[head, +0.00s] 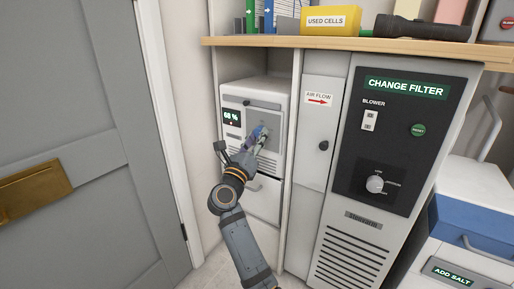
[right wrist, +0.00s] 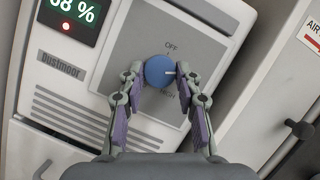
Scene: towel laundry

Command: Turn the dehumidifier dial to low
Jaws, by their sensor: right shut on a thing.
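The dehumidifier (head: 262,199) is a white unit in the cubby under the shelf, with a lit display reading about 68 %. Its blue round dial (right wrist: 157,69) sits on a grey panel (right wrist: 205,22). A white pointer line on the dial points right, between the OFF label above and the HIGH label below; I cannot make out a LOW label. My right gripper (head: 258,138) reaches the panel in the head view. In the right wrist view its fingers (right wrist: 158,83) are shut on the dial from both sides. My left gripper is out of view.
A black CHANGE FILTER panel (head: 421,150) with its own knob (head: 375,184) stands to the right. A narrow cabinet with an AIR FLOW label (head: 319,99) lies between. The wooden shelf (head: 300,42) overhangs the dehumidifier. A grey door (head: 75,120) is at left.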

